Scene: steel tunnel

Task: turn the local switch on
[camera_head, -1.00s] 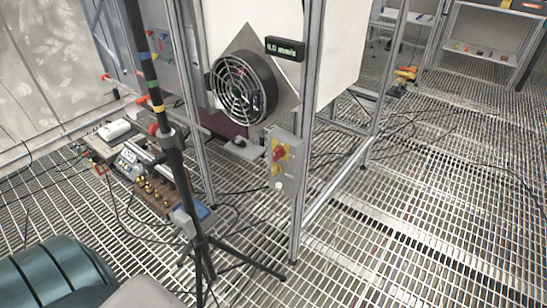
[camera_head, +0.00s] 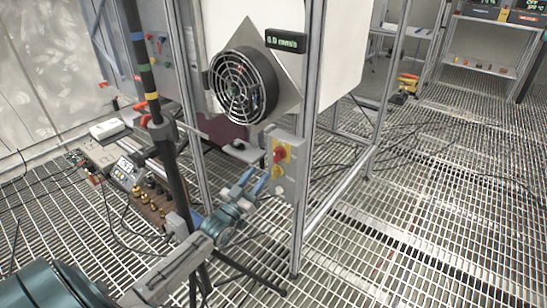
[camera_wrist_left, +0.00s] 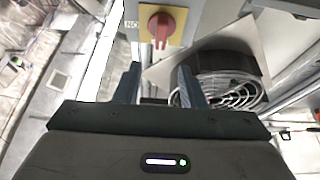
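The local switch (camera_head: 280,155) is a red rotary knob on a yellow plate, on the front of a grey box (camera_head: 290,187) fixed to a metal post. My left gripper (camera_head: 256,181) is just to the left of the box and a little lower than the red knob. In the left wrist view the red knob (camera_wrist_left: 162,24) is at the top, beyond the two fingertips of my left gripper (camera_wrist_left: 160,72). The fingers are apart, with nothing between them, and do not touch the knob. My right gripper is not in view.
A round fan (camera_head: 243,86) and a small green display (camera_head: 286,41) are above the box. A black tripod pole (camera_head: 163,130) stands close to my left arm. The grating floor (camera_head: 440,210) at the right is mostly open.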

